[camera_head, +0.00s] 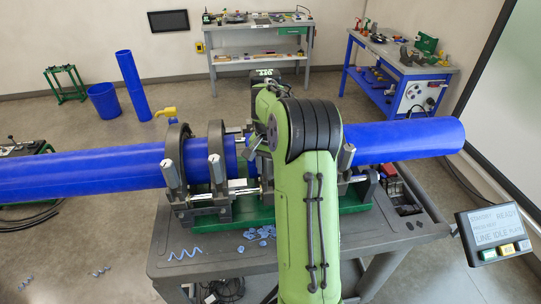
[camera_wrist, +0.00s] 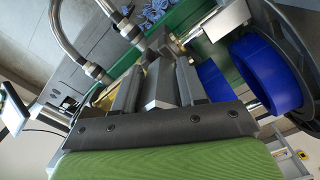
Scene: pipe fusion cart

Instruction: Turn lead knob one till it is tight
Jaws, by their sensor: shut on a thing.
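In the wrist view my gripper (camera_wrist: 159,72) has its two dark fingers on either side of a grey faceted metal knob (camera_wrist: 158,90), and is shut on it. I take this for lead knob one, but no label is readable. In the head view my green arm hides this knob and most of my gripper.
A long blue pipe (camera_head: 80,173) lies through the cart's dark clamp rings (camera_head: 178,150), and a second blue pipe (camera_head: 405,140) extends right. Blue shavings (camera_head: 259,234) lie on the grey cart top (camera_head: 215,262). A display panel (camera_head: 497,232) reading READY stands at the right. Hoses (camera_wrist: 72,42) run close to my fingers.

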